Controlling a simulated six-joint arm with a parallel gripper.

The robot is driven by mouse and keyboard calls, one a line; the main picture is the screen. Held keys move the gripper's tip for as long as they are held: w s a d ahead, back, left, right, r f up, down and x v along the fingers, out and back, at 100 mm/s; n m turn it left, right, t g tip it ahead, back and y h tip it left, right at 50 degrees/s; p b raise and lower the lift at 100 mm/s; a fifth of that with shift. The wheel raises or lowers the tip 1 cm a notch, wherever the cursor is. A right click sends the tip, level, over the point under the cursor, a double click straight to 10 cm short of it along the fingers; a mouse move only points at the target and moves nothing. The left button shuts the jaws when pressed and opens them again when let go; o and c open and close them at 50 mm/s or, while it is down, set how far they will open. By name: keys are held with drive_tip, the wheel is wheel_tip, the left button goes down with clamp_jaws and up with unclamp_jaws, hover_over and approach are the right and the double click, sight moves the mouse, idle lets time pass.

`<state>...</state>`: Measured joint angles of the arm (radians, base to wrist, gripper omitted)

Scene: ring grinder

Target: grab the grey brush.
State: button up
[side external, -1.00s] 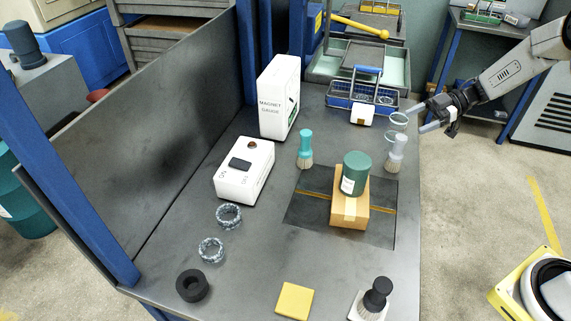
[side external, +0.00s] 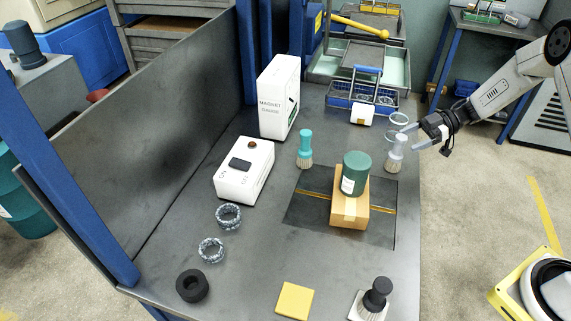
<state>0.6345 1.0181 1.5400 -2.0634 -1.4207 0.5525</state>
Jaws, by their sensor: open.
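The grey brush (side external: 397,153) stands upright, bristles down, near the right edge of the bench (side external: 180,235), to the right of the green jar. My gripper (side external: 408,139) is open and comes in from the right at the height of the brush's grey handle. Its fingertips appear close beside the handle. I cannot tell from this view whether they are around it or touching it.
A green jar (side external: 355,172) stands on a cardboard box (side external: 350,212) left of the brush. A teal brush (side external: 305,149) stands farther left. The bench front holds a black brush (side external: 375,296).

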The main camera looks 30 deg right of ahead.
sight(395, 146)
drive_tip(key=shift+x, duration=2.95)
clamp_jaws()
